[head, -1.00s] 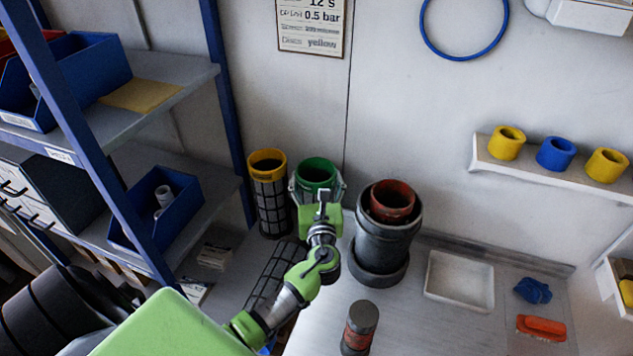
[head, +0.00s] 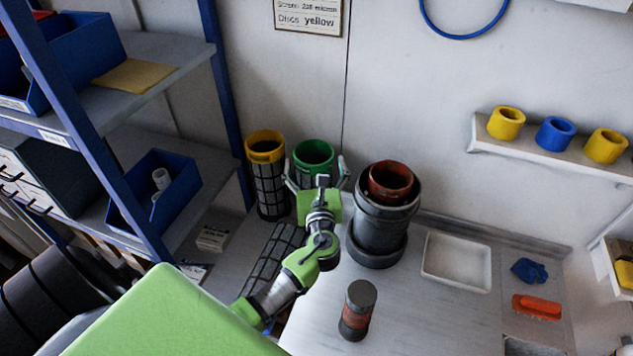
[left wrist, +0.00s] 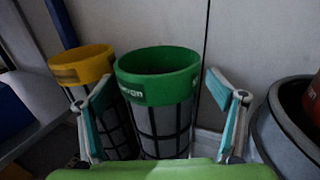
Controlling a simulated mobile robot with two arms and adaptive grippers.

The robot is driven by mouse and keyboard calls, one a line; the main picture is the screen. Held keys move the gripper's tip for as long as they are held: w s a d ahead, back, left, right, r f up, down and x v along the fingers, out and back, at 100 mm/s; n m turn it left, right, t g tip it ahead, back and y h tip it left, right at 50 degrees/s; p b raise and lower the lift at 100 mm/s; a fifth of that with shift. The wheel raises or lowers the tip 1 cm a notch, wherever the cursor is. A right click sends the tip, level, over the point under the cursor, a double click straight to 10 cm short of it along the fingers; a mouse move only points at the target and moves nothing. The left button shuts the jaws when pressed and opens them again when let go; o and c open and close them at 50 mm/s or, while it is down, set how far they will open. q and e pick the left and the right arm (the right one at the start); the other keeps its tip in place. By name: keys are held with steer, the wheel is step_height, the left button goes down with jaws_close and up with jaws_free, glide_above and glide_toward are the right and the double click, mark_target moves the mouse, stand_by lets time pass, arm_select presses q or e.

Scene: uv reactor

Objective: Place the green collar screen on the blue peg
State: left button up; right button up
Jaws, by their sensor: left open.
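The green collar screen (head: 313,153) stands upright at the back, a dark mesh tube under a green collar. It also shows in the left wrist view (left wrist: 158,88), straight ahead. My left gripper (head: 316,172) is open and empty in front of the screen. In the left wrist view its two fingers (left wrist: 160,85) stand on either side of the collar, apart from it. The gripper hides the screen's lower part in the head view. I cannot make out a blue peg. My right gripper is not in view.
A yellow collar screen (head: 265,149) stands close at left. A dark housing (head: 380,232) with a red-brown inner ring stands close at right.

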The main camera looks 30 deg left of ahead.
arm_select(q)
steer(key=b+v, duration=0.2)
steer(key=v, duration=0.9)
steer(key=shift+b, duration=0.35)
